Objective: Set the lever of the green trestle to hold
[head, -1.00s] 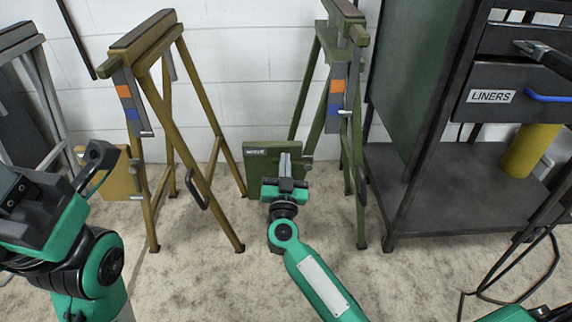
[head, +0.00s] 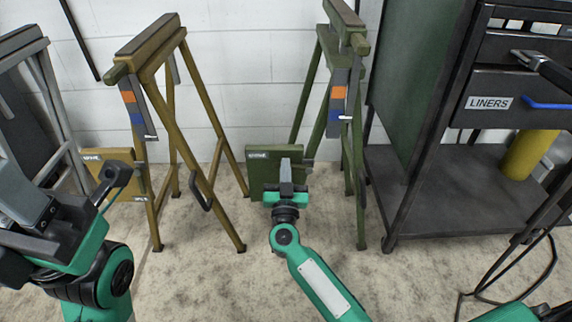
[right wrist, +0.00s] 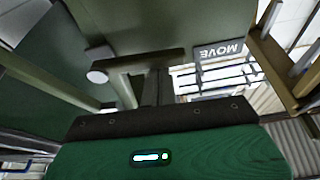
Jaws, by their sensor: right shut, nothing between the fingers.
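The green trestle (head: 357,160) stands upright against the wall. A green panel (head: 259,178) with a white label reading MOVE at its top is low on its left side. The label (right wrist: 218,50) shows upside down in the right wrist view. A dark bar with a pale round end (right wrist: 97,77), which looks like the lever, crosses just beyond my fingers there. My right gripper (head: 286,168) is shut and empty in front of the panel. I cannot tell whether it touches the bar. My left gripper (head: 118,178) is at the left; its jaws are unclear.
A yellow-brown trestle (head: 160,120) with its own labelled panel (head: 118,170) stands to the left, and a grey one (head: 50,90) beyond it. A dark cabinet with a LINERS drawer (head: 530,100) and a yellow cylinder (head: 530,153) is at right.

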